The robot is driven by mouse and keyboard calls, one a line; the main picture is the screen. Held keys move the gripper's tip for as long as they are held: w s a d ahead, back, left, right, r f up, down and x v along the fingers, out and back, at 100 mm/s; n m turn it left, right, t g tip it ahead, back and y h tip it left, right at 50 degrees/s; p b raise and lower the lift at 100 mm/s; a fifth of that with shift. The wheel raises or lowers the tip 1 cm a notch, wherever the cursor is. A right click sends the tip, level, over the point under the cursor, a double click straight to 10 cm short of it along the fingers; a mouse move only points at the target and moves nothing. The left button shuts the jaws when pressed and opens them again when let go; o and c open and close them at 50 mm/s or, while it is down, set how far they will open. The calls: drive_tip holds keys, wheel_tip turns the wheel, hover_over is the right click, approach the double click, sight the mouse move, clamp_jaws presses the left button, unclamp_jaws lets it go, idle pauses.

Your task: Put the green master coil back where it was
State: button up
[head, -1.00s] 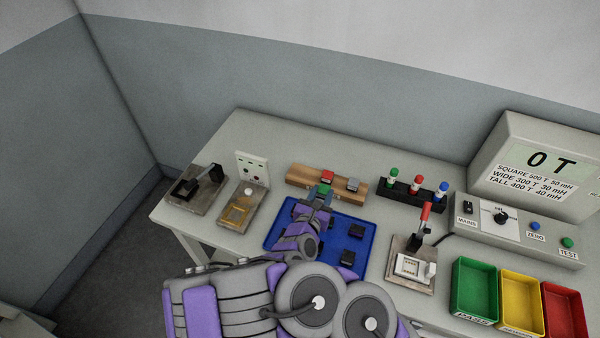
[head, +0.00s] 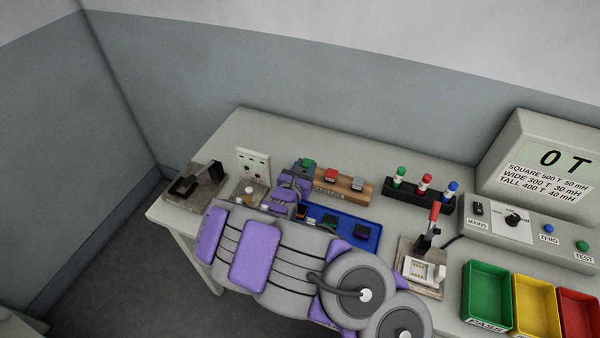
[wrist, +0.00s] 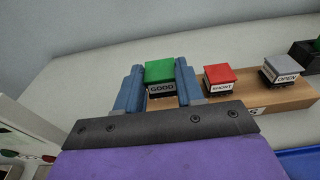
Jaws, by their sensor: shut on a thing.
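The green master coil (wrist: 160,73), labelled GOOD, is between the two blue fingers of my gripper (wrist: 160,85) in the wrist view. My gripper is shut on it. The coil is at the left end of the wooden rack (wrist: 235,97). In the head view the green coil (head: 308,163) shows at the rack's left end, just past my gripper (head: 300,172). The red SHORT coil (wrist: 220,78) and the grey OPEN coil (wrist: 281,68) stand to its right on the rack.
A blue tray (head: 372,240) with dark parts lies in front of the rack, partly behind my arm. A black holder with green, red and blue-topped pieces (head: 425,182) stands right of the rack. A white socket panel (head: 254,165) stands to the left.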

drive_tip(key=shift+w+f, duration=0.15)
drive_tip(key=shift+w, duration=1)
drive_tip(key=f, duration=0.1)
drive_tip(key=a+f+b, duration=0.1)
drive_tip(key=f, duration=0.1)
drive_tip(key=shift+f+b, duration=0.3)
drive_tip(key=shift+d+r, duration=0.1)
drive_tip(key=o, duration=0.7)
drive_tip(key=shift+d, duration=0.1)
drive_tip(key=o, duration=0.3)
drive_tip(key=shift+d, duration=0.2)
drive_tip(key=shift+o, duration=0.8)
drive_tip(key=shift+a, duration=0.15)
drive_tip(key=shift+a, duration=0.1)
